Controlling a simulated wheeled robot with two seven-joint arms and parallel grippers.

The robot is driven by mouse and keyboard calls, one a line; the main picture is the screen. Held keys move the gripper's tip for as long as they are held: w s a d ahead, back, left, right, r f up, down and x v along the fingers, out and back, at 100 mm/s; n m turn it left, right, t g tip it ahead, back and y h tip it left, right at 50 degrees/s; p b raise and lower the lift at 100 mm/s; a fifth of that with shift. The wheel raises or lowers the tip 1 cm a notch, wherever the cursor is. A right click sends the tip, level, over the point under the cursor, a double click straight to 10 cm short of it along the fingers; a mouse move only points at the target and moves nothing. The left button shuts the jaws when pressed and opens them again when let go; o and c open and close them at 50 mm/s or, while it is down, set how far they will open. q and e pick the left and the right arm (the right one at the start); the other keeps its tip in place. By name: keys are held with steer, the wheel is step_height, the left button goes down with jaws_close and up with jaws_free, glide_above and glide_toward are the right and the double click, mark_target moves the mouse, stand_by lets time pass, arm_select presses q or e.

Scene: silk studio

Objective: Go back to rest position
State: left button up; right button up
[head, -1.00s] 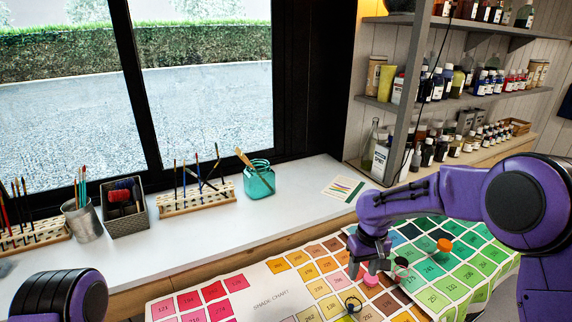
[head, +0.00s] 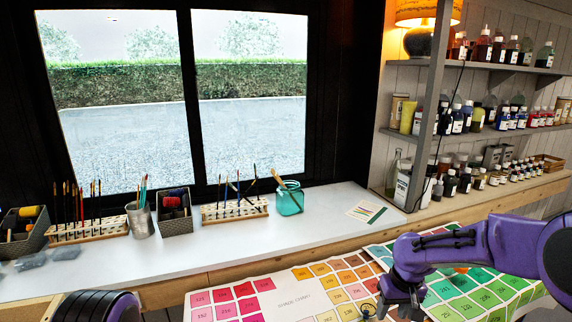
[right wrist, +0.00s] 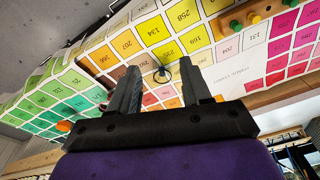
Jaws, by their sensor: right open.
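My right gripper (head: 402,304) hangs over the colour shade chart (head: 283,310) at the lower right of the head view. In the right wrist view its two fingers (right wrist: 160,92) stand apart, with nothing held between them. Only a dark, purple-edged part of my left arm shows at the lower left; the left gripper is out of view.
An orange item (head: 461,269) lies on the chart, partly behind my right arm. A teal jar (head: 290,201), brush racks (head: 235,210) and a metal cup (head: 140,220) stand on the white sill. Shelves of bottles (head: 480,133) stand at right. The sill's middle front is clear.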

step_height(320, 180, down, 8)
steer(key=w+a+m+t+b, duration=0.1)
steer(key=a+m+t, duration=0.1)
steer(key=m+t, duration=0.25)
steer(key=s+d+f+m+t+h+b, duration=0.1)
steer(key=s+d+f+m+b, duration=0.1)
steer(key=s+f, duration=0.7)
arm_select(q)
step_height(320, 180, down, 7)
steer(key=b, duration=0.4)
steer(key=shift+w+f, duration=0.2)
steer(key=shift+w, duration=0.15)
arm_select(e)
steer(key=s+d+f+g+h, duration=0.1)
steer(key=s+f, duration=0.3)
steer(key=s, duration=0.4)
steer(key=s+d+f+g+h, duration=0.1)
steer(key=s+f, duration=0.4)
steer(key=s, duration=0.4)
steer(key=s+d+f+g, duration=0.1)
steer(key=s+f, duration=0.3)
steer(key=s, duration=0.5)
steer(key=shift+d+f+m+g+h, duration=0.35)
steer(key=shift+d+h, duration=0.05)
steer(key=shift+d, duration=0.1)
